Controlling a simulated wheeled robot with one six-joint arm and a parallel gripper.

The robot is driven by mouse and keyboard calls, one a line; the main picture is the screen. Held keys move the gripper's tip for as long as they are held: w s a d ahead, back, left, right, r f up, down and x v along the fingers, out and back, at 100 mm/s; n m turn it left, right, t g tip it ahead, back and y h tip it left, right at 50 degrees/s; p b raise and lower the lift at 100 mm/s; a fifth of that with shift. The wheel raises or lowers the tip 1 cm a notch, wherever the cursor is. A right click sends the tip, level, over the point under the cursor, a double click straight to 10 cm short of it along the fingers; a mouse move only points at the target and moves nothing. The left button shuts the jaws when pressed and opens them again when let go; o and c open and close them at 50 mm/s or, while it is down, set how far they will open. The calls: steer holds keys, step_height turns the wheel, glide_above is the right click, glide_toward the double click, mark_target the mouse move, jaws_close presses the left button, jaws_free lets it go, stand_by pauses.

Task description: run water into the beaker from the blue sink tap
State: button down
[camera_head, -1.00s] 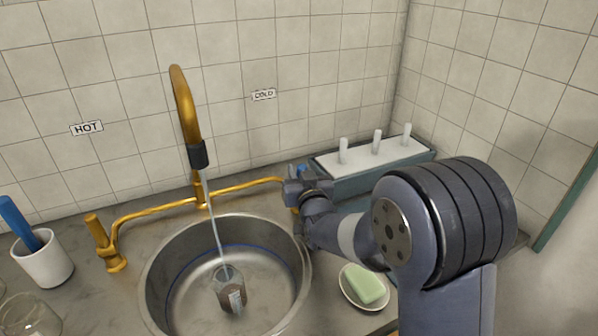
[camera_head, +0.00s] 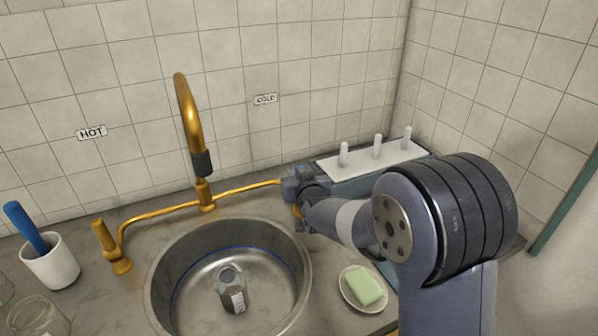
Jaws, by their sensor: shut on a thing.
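The glass beaker (camera_head: 233,291) stands in the round steel sink (camera_head: 187,268), with a pale label on its side. The gold spout (camera_head: 188,115) with a black nozzle (camera_head: 201,164) arches above the sink, and no water stream shows from it. My gripper (camera_head: 303,186) is at the right end of the gold pipe, shut on the blue tap. The tap's handle is hidden by my gripper; a bit of its gold body (camera_head: 296,210) shows below. The water level in the beaker is hard to make out.
Another gold tap (camera_head: 111,246) stands left, under the HOT sign (camera_head: 92,132); the COLD sign (camera_head: 265,99) is right. A soap dish with green soap (camera_head: 364,286) lies right of the sink. A rack with white pegs (camera_head: 372,160) stands behind my arm. A white cup (camera_head: 53,264) stands left.

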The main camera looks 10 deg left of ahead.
steer(key=c, duration=1.2)
jaws_free()
steer(key=shift+c, duration=0.2)
steer(key=b+v, duration=0.1)
steer(key=v, duration=0.9)
steer(key=shift+s, duration=0.4)
steer(key=shift+w, duration=0.1)
steer(key=shift+t, duration=0.3)
steer(key=x, duration=1)
steer(key=shift+w+f, duration=0.15)
steer(key=shift+f, duration=0.1)
